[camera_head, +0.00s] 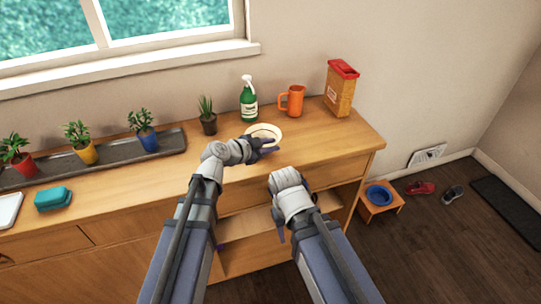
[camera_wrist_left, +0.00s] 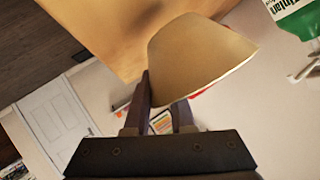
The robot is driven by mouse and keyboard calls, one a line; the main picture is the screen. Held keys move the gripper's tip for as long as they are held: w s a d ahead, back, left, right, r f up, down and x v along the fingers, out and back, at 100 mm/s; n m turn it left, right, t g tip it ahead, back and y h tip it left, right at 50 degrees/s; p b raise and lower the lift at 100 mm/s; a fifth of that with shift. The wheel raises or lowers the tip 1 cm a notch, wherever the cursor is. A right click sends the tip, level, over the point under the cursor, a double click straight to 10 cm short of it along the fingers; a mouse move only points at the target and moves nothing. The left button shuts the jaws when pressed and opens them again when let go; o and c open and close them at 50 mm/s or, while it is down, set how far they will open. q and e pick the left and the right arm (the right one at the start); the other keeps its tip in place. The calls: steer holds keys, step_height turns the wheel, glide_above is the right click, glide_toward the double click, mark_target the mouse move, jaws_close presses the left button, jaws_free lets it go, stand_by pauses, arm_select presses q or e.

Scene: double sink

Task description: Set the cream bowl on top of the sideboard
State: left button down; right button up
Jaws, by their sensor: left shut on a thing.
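The cream bowl (camera_head: 263,130) is upright over the top of the wooden sideboard (camera_head: 325,137), towards its right part. I cannot tell whether its base touches the wood. My left gripper (camera_head: 264,147) is shut on the near side of the bowl. In the left wrist view the bowl (camera_wrist_left: 200,55) fills the space past the fingers of my left gripper (camera_wrist_left: 160,108), with its wall between them. My right gripper (camera_head: 298,212) is in front of the sideboard, near its open shelf, away from the bowl. Its fingers are partly hidden, so its opening is unclear.
Behind the bowl stand a small potted plant (camera_head: 208,118), a green spray bottle (camera_head: 248,102), an orange mug (camera_head: 292,102) and a red-topped box (camera_head: 341,87). A tray (camera_head: 100,158) with potted plants and a teal case (camera_head: 53,198) lie left. The top's right front is clear.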

arm_select(q)
step_height(320, 180, down, 3)
steer(key=shift+f+b, duration=0.1)
steer(key=shift+b, duration=1.05)
steer(key=c, duration=0.8)
jaws_free()
steer(key=shift+o, duration=0.2)
